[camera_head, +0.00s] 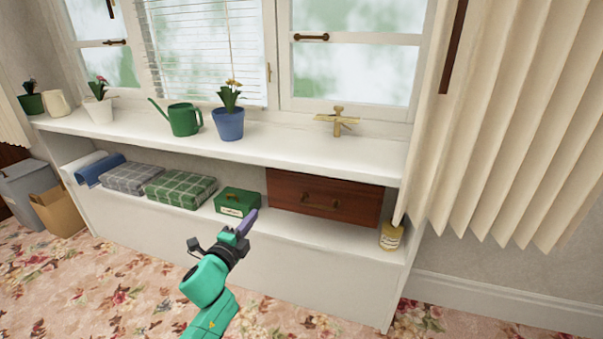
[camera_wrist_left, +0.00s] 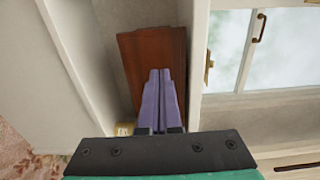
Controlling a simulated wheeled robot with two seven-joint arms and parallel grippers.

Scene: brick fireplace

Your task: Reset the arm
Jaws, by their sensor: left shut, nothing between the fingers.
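My left arm comes up from the bottom of the head view, and my left gripper (camera_head: 248,220) is in front of the low shelf, near the green box (camera_head: 237,202) and the left end of the brown drawer (camera_head: 325,197). Its purple fingers are together with nothing between them. In the left wrist view the closed fingers (camera_wrist_left: 161,80) point toward the brown drawer front (camera_wrist_left: 150,55). I cannot tell the exact gap between fingertips and drawer. My right gripper is in neither view.
The white window bench (camera_head: 270,143) carries a green watering can (camera_head: 184,119), a blue flowerpot (camera_head: 228,123) and a small wooden figure (camera_head: 338,122). Folded blankets (camera_head: 180,187) and a yellow jar (camera_head: 391,235) are on the lower shelf. Curtains (camera_head: 510,120) hang at right. Patterned carpet (camera_head: 90,290) is clear.

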